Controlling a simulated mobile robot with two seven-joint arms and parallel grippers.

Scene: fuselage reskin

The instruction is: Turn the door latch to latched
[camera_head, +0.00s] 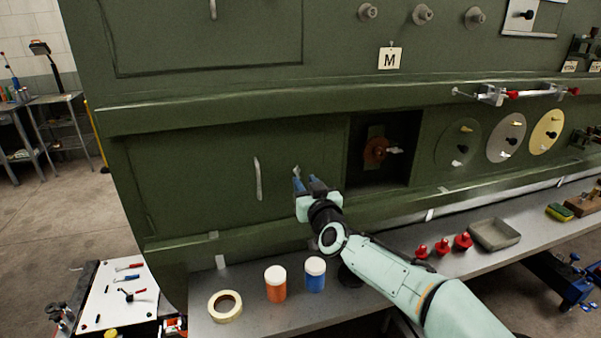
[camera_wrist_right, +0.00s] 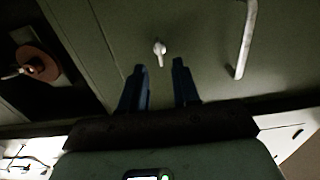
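The door latch is a small pale knob (camera_head: 296,170) on the green door panel (camera_head: 205,165), near the door's right edge. In the right wrist view the latch (camera_wrist_right: 159,50) stands out from the panel, just ahead of the gap between my fingertips. My right gripper (camera_head: 311,183) is open and empty, with two blue fingers apart; it also shows in the wrist view (camera_wrist_right: 162,72). The fingers appear not to touch the latch. The head view partly hides the latch's base behind the fingers. My left gripper is not in view.
A door handle (camera_head: 258,178) is left of the latch. Right of the door is a dark recess (camera_head: 360,150) with a red-brown fitting (camera_head: 376,150). The shelf below holds tape (camera_head: 225,306), an orange jar (camera_head: 275,290), a blue jar (camera_head: 315,282) and a grey tray (camera_head: 494,240).

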